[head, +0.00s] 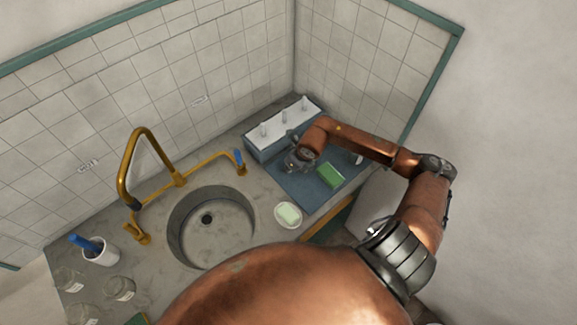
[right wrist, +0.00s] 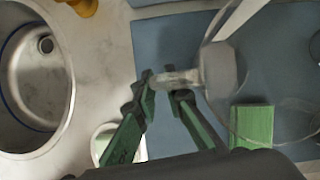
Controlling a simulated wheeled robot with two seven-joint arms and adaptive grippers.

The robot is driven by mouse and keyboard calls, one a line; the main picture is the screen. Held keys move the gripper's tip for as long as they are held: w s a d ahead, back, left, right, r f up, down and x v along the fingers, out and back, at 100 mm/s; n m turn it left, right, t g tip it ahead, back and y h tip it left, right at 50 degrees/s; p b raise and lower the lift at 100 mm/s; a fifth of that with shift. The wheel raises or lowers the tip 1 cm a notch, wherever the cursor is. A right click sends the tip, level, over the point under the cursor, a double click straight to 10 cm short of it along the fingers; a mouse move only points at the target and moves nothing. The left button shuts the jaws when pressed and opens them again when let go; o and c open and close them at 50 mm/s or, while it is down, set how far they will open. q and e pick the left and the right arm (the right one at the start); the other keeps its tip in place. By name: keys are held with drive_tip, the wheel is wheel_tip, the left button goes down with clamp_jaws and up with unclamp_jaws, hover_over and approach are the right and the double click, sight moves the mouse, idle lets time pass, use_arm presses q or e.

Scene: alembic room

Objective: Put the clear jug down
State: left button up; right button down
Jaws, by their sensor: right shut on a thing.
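My right gripper (head: 299,160) is at the blue-grey mat (head: 302,198), beside the white pegged rack. In the right wrist view the gripper (right wrist: 165,88) is shut on a narrow clear part of the clear jug (right wrist: 222,65), apparently its handle. The jug's see-through body extends to the right of the fingers, over the mat (right wrist: 175,40). Its outline is faint, and I cannot tell whether its base touches the mat. In the head view the jug is small and mostly lost against the gripper. My left gripper is not in view.
A green block (head: 330,175) lies on the mat, close to the jug. The white pegged rack (head: 270,131) stands behind. A soap dish (head: 288,222), round sink (head: 213,228) and brass tap (head: 124,180) are to the left. A white cup (head: 101,254) and glass jars (head: 120,289) stand far left.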

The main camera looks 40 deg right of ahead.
drive_tip(key=shift+r, duration=0.1)
drive_tip(key=c, duration=2)
unclamp_jaws()
drive_tip(key=shift+r, duration=0.1)
drive_tip(key=b+v, duration=0.1)
drive_tip(key=v, duration=1)
drive_tip(key=shift+s+r+b, duration=0.2)
drive_tip(key=shift+r+b, duration=0.15)
drive_tip(key=shift+b, duration=0.05)
